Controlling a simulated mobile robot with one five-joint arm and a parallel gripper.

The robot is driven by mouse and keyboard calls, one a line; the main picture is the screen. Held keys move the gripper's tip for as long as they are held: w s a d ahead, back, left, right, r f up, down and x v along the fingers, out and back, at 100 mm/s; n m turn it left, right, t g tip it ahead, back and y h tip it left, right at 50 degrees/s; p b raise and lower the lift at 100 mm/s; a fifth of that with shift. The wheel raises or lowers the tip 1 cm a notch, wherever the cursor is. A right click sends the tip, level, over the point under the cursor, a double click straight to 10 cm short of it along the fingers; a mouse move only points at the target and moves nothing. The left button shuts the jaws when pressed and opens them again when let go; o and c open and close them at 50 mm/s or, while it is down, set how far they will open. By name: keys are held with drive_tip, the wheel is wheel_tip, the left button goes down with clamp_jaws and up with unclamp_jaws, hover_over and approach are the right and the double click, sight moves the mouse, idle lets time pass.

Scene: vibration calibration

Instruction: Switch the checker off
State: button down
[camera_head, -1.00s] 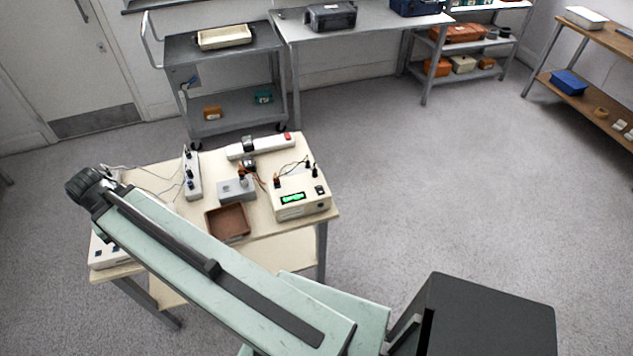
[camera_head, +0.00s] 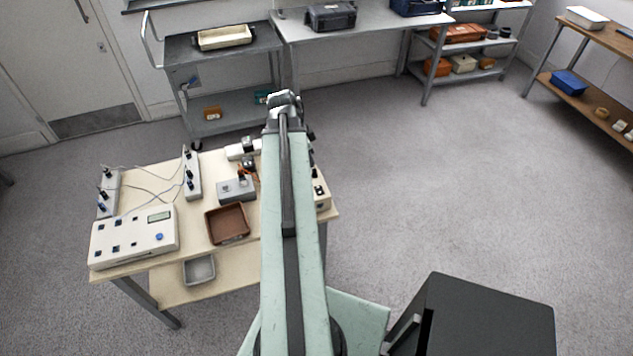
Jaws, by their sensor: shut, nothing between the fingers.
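A cream instrument box (camera_head: 322,196), likely the checker, stands at the right end of the bench. My arm (camera_head: 289,215) covers most of it, including its display. Only its right side with dark parts on top shows. A second, wider white box (camera_head: 135,238) with a grey display, several dark sockets and a blue knob sits at the front left. No label is readable on either. My arm reaches up the picture over the bench's right part. My gripper's fingers are hidden behind the arm.
On the bench (camera_head: 165,268) are a brown tray (camera_head: 227,224), a small grey box (camera_head: 236,190), a white socket strip (camera_head: 193,174) and cables. A grey tray (camera_head: 199,270) lies on the lower shelf. A trolley (camera_head: 222,125) stands behind.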

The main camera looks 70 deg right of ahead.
sight(319, 187)
drive_tip(key=b+x, duration=0.9)
drive_tip(key=w+b+x, duration=0.1)
drive_tip(key=b+x, duration=0.3)
drive_tip(key=x, duration=0.1)
drive_tip(key=shift+a+f+b, duration=0.2)
drive_tip(key=shift+a+b, duration=0.1)
drive_tip(key=shift+r, duration=0.1)
drive_tip(key=shift+d, duration=0.1)
